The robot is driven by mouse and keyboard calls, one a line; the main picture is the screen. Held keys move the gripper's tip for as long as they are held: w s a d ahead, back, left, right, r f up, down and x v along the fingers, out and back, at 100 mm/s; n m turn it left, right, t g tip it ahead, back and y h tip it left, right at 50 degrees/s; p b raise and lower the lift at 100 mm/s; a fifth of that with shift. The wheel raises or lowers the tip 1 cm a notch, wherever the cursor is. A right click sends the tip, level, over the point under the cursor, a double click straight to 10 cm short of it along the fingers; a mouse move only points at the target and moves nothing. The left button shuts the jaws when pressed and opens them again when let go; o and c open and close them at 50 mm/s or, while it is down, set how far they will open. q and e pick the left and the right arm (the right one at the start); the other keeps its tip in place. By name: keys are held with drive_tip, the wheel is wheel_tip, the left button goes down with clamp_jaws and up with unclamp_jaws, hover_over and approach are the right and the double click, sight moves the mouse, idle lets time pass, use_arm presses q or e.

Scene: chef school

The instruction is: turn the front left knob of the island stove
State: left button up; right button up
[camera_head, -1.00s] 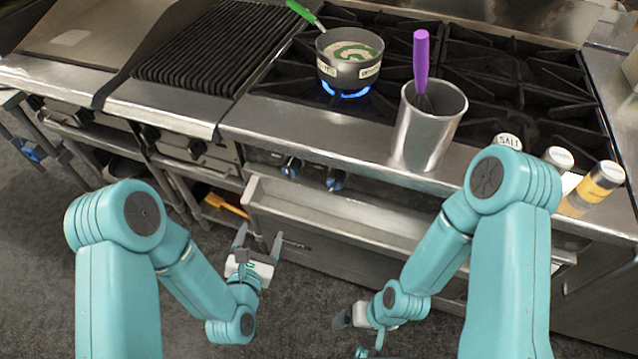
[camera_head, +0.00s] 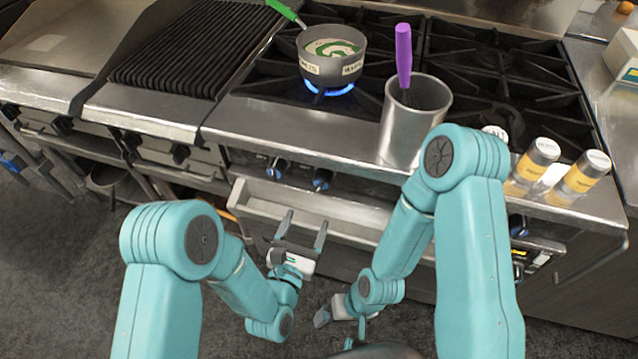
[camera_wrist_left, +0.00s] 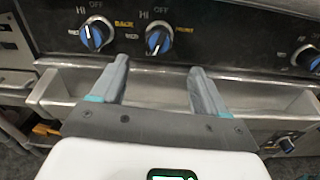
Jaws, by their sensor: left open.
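The front left knob, blue and marked FRONT, shows in the left wrist view (camera_wrist_left: 159,40) and as the right one of a close pair in the head view (camera_head: 321,180). The knob marked BACK (camera_wrist_left: 96,34) is just left of it; it also shows in the head view (camera_head: 276,168). My left gripper (camera_head: 304,222) is open and empty, below and in front of the pair. In the wrist view its fingers (camera_wrist_left: 159,68) point toward the FRONT knob, apart from it. My right gripper (camera_head: 340,312) hangs low; its jaws are unclear.
A pot (camera_head: 332,62) sits over a lit blue flame. A steel container (camera_head: 408,130) with a purple-handled whisk (camera_head: 404,60) stands near the stove's front edge. A drawer-like tray (camera_head: 250,206) juts out below the knobs. Shakers (camera_head: 584,175) stand at the right.

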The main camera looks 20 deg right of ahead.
sight(320, 186)
use_arm(q)
drive_tip(key=p+x, duration=0.1)
drive_tip(key=x, duration=1)
drive_tip(key=shift+w+d, duration=0.15)
drive_tip(key=shift+w, duration=0.05)
drive_tip(key=c, duration=1.1)
drive_tip(key=shift+o, duration=0.2)
